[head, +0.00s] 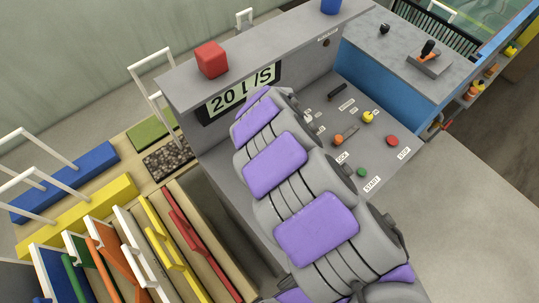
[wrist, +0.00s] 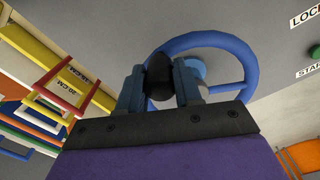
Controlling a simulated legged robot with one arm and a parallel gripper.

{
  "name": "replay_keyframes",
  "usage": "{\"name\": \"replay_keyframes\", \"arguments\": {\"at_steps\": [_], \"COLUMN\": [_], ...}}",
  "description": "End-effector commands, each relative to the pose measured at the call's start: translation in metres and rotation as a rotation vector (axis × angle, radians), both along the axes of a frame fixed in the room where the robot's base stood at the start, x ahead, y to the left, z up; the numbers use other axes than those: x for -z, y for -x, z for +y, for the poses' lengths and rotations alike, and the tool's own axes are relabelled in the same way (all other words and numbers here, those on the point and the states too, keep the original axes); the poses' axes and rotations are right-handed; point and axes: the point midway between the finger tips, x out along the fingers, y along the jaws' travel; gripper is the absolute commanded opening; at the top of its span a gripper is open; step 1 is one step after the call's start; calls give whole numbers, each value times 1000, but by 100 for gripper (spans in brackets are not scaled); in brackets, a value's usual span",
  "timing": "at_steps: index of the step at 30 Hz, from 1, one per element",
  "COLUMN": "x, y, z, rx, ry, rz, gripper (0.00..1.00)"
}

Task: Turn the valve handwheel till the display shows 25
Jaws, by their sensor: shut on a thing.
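The blue valve handwheel (wrist: 218,43) shows in the wrist view, mounted on a grey panel, its near part hidden by my gripper. My gripper (wrist: 160,80) is shut on the wheel's black handle knob (wrist: 159,68), with one finger on each side of it. In the head view my purple and grey arm hides the wheel and the gripper.
A red block (head: 211,59) sits on the console's top ledge. Labelled buttons, including a red one (head: 392,140) and a green one (head: 361,172), lie right of my arm. Racks of coloured boards (head: 180,240) stand at lower left. Open floor lies at right.

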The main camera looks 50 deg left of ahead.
Motion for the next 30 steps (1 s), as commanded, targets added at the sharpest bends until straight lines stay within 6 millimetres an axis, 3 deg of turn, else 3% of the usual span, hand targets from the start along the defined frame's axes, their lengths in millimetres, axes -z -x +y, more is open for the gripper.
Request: {"name": "replay_keyframes", "arguments": {"at_steps": [12, 13, 15, 21, 30], "x": [1, 1, 1, 1, -2], "y": [0, 0, 0, 0, -1], "z": [-1, -1, -1, 0, 1], "rx": [10, 10, 9, 9, 8], "ry": [5, 5, 5, 3, 3], "rz": [3, 3, 3, 2, 1], "gripper": [0, 35, 42, 59, 59]}}
